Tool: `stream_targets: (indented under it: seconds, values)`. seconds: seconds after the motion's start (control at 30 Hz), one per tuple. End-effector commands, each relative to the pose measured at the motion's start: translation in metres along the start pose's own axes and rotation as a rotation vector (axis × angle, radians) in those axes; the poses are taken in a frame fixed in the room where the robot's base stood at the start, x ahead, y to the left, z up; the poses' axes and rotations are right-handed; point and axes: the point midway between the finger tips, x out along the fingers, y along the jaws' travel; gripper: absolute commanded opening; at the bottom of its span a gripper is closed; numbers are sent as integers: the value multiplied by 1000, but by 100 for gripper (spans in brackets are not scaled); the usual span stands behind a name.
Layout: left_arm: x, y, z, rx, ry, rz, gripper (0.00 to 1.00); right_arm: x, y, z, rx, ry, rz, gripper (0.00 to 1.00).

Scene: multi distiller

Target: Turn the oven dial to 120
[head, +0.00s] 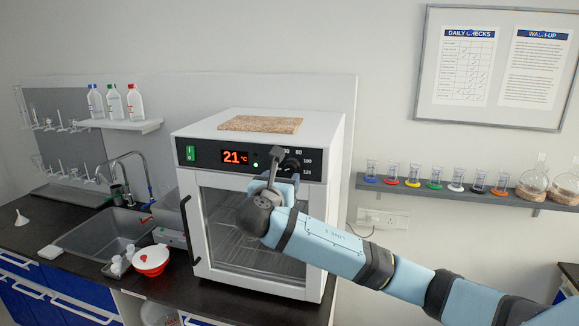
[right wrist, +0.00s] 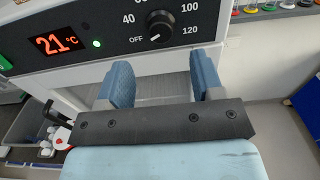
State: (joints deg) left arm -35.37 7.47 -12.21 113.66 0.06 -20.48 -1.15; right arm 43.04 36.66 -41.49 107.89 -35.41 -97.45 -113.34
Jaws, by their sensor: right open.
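The white oven (head: 190,215) stands on the dark counter with its glass door closed. Its black panel carries a red display (head: 236,157) reading 21 °C, and a green light is lit beside it. The dial (right wrist: 160,24) is a black round knob, and its white pointer mark points down-left near OFF. Around it are marks including 40, 100 and 120. In the head view my right gripper partly covers the panel by the dial. My right gripper (right wrist: 160,84) is open and empty, with its two blue fingers just below the dial, not around it. My left gripper is not in view.
A cork mat (head: 260,124) lies on top of the oven. A sink (head: 105,232) with a tap and a red-and-white bowl (head: 151,260) are to its left. A wall shelf with small glass beakers and flasks (head: 533,183) is to the right.

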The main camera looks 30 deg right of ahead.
Motion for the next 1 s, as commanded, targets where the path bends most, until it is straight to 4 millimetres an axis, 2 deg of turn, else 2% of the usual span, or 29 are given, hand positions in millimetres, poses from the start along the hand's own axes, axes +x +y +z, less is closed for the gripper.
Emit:
stream_targets:
  seconds: [0.03, 0.2, 0.4, 0.8, 1.0]
  values:
    - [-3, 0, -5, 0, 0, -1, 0, 12, 0, 3, -2, 0, -2, 61]
    - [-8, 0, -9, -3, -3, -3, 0, 45, 0, 2, -2, 1, -2, 61]
    - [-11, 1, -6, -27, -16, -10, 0, 69, 0, 1, 0, 1, 0, 61]
    - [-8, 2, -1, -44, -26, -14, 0, 76, 1, 0, 1, 1, 2, 61]
    - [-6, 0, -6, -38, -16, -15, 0, 76, 1, 0, 1, 1, 2, 15]
